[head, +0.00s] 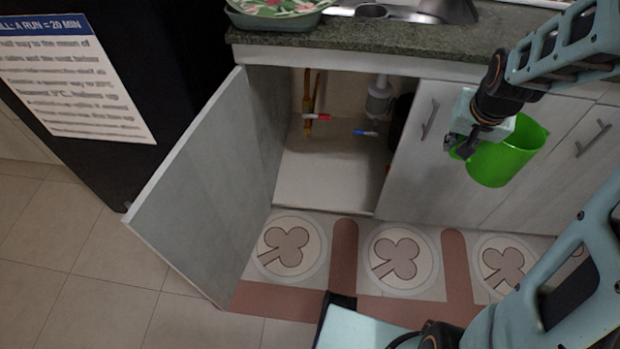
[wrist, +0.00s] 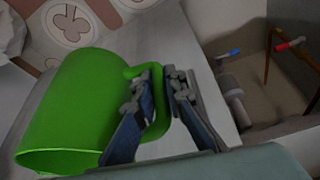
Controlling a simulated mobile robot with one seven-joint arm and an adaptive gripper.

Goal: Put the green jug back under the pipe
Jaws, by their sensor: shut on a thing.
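The green jug (head: 503,158) hangs in the air at the right, in front of a closed cabinet door. My gripper (head: 456,147) is shut on its handle, and the jug looks tilted. In the wrist view the jug (wrist: 75,110) fills the left side, and the fingers of my gripper (wrist: 158,90) close around the handle. The pipe (head: 380,95), a white drain with a bulb-shaped trap, stands inside the open cabinet under the sink. It also shows in the wrist view (wrist: 232,95). The cabinet floor (head: 325,182) below it is bare where I see it.
The open cabinet door (head: 200,180) swings out to the left. A closed door (head: 425,165) stands right of the opening. Red (head: 317,117) and blue (head: 366,133) valve handles are inside at the back. A patterned mat (head: 343,265) lies in front. The counter (head: 380,38) overhangs above.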

